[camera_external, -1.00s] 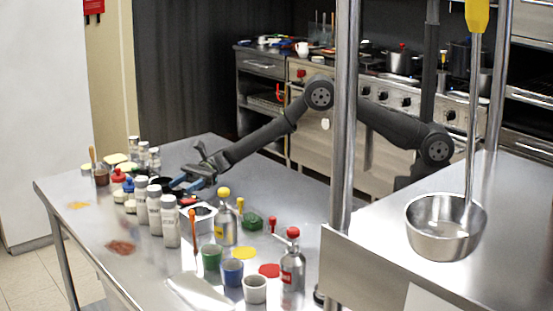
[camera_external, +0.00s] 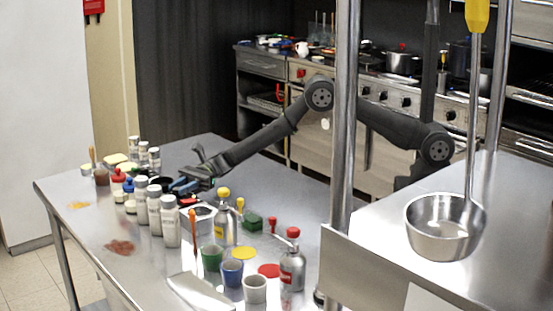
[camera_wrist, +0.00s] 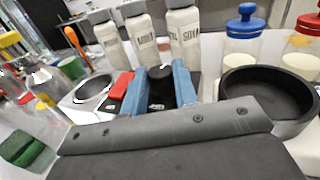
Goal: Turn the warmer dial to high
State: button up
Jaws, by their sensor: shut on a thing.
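My gripper (camera_wrist: 160,74) has two blue fingers. In the wrist view they are closed on the sides of a black knob (camera_wrist: 158,90), which looks like the warmer dial. A red piece (camera_wrist: 122,85) sits just left of the fingers. A round metal pot or well (camera_wrist: 93,90) is farther left; I take it to be part of the warmer. In the external view my gripper (camera_external: 183,187) is low over the steel table, behind the white-capped shakers. The knob cannot be made out there. Its markings and setting are not readable.
White shakers (camera_wrist: 148,45) stand close beyond the fingers. A black bowl (camera_wrist: 265,95) and a blue-capped jar (camera_wrist: 243,40) are at the right. A yellow-capped bottle (camera_external: 225,225) and coloured cups (camera_external: 232,272) crowd the table toward the camera.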

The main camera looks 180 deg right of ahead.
jog(key=shift+w+a+r+m+g+h, duration=0.1)
jog(key=shift+m+g+h, duration=0.65)
jog(key=shift+h, duration=0.3)
jog(key=shift+w+a+m+g+h, duration=0.1)
jog(key=shift+m+g+h, duration=0.55)
jog(key=shift+m+h, duration=0.3)
jog(key=o, duration=1)
jog(key=shift+s, duration=0.15)
jog(key=v, duration=1.7)
jog(key=shift+a, duration=0.2)
jog(key=x, duration=1.7)
jog(key=shift+d, duration=0.25)
